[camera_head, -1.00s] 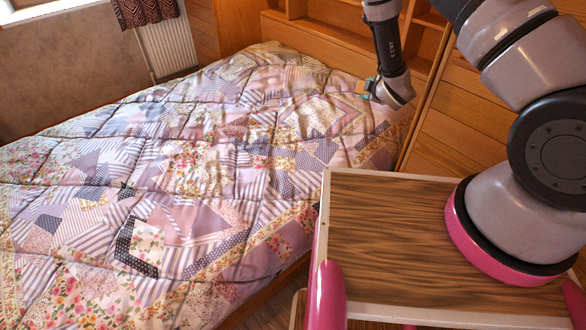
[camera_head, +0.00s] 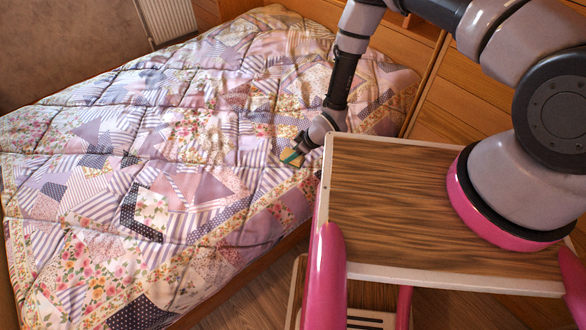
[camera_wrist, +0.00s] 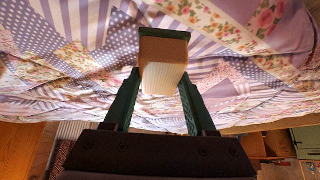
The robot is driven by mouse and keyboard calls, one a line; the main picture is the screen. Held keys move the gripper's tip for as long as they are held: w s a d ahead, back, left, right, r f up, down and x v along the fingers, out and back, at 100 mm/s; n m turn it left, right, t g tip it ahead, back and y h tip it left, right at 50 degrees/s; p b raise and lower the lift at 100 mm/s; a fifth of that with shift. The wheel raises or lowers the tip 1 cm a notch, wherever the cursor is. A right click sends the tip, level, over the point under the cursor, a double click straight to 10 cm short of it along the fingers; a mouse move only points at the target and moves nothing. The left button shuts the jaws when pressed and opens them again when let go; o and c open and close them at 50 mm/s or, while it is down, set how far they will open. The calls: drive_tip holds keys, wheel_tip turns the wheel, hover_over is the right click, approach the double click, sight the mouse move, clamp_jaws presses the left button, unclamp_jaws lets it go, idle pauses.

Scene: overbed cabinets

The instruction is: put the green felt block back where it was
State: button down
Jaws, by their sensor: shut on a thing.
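The green felt block (camera_wrist: 163,66) is a pale wooden block with a dark green felt layer along its far end in the wrist view. It sits between the two dark green fingers of my gripper (camera_wrist: 158,84), which is shut on it. In the head view the block (camera_head: 291,157) shows small, tan with a green strip, at the end of my gripper (camera_head: 299,151) over the bed's near right side. I cannot tell whether it touches the quilt.
A patchwork quilt (camera_head: 150,150) covers the bed. My wood-topped base stands close to the bed's right edge. Wooden cabinets (camera_head: 460,90) line the back right, and a radiator (camera_head: 168,20) stands at the back left. Cabinet parts also show low in the wrist view (camera_wrist: 297,140).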

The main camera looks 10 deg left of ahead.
wheel_tip(320, 180, down, 7)
drive_tip(key=shift+f, duration=0.1)
drive_tip(key=shift+c, duration=1)
unclamp_jaws()
